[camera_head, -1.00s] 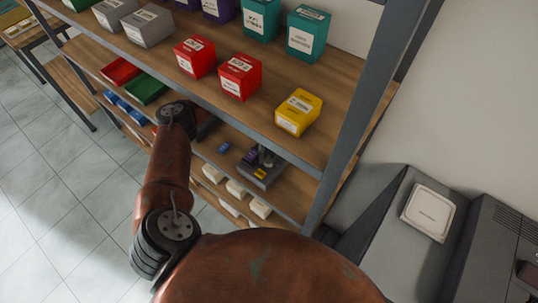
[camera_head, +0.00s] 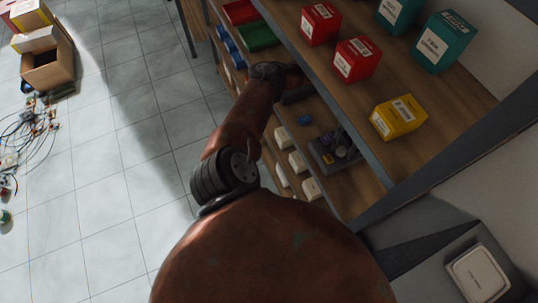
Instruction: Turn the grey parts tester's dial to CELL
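The grey parts tester (camera_head: 322,153) sits on the lower shelf, partly under the upper shelf's edge. It has a small yellow patch on its front. Its dial and any lettering are too small and dark to read. My rust-red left arm reaches up from the bottom of the view and bends in under the upper shelf. My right gripper is not in view.
A small blue item (camera_head: 304,120) lies left of the tester. White bins (camera_head: 298,162) line the shelf below. Red boxes (camera_head: 357,60) and a yellow box (camera_head: 398,118) stand on the upper shelf. Cables (camera_head: 35,125) and a cardboard box (camera_head: 48,68) lie on the floor at left.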

